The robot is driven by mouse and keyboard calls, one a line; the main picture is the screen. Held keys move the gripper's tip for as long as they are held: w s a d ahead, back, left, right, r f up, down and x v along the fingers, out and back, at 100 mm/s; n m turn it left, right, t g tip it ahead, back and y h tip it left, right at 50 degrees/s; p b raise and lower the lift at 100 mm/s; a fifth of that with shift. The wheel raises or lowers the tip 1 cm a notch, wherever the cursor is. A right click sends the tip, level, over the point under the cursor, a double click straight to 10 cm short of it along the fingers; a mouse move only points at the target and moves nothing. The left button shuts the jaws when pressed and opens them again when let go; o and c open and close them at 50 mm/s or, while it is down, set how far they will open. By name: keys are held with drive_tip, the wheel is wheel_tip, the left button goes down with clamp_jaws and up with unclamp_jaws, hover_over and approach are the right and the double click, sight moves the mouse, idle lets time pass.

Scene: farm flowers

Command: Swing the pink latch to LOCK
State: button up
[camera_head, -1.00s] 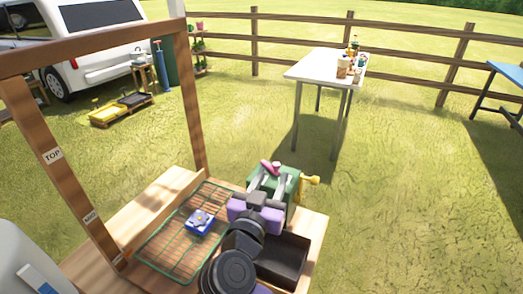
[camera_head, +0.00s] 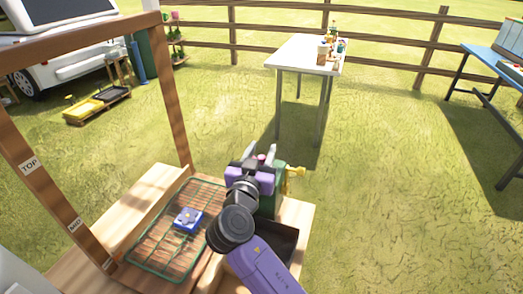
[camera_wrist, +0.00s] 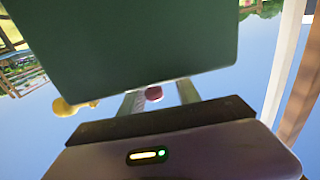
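The pink latch (camera_wrist: 154,94) shows in the wrist view as a small rounded piece below the edge of the green box (camera_wrist: 140,45), in the gap between my fingers. In the head view the pink latch (camera_head: 261,157) is mostly hidden by my gripper (camera_head: 261,150), on top of the green box (camera_head: 272,203). My gripper also shows in the wrist view (camera_wrist: 160,98); its two grey fingers are apart, with space on either side of the latch. I cannot tell whether either finger touches it. LOCK markings cannot be made out.
A yellow knob (camera_head: 295,171) sticks out right of the green box. A black tray (camera_head: 285,238) is in front of it. A blue block (camera_head: 188,219) lies on a wire rack (camera_head: 150,262) to the left. A wooden post (camera_head: 172,95) stands behind the rack.

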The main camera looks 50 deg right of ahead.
sight(261, 160)
clamp_jaws()
drive_tip(key=shift+d+f+n+t+y+b, duration=0.15)
drive_tip(key=shift+n+t+y+b, duration=0.3)
drive_tip(key=shift+t, duration=0.25)
drive_tip(key=shift+w+d+r+n+t+y, duration=0.1)
drive_tip(key=shift+w+r+n+t+y, duration=0.1)
drive_tip(key=shift+n+t+y, duration=0.4)
unclamp_jaws()
drive_tip(key=shift+d, duration=0.1)
drive_tip(key=shift+b+v, duration=0.85)
drive_tip(key=shift+v, duration=3.1)
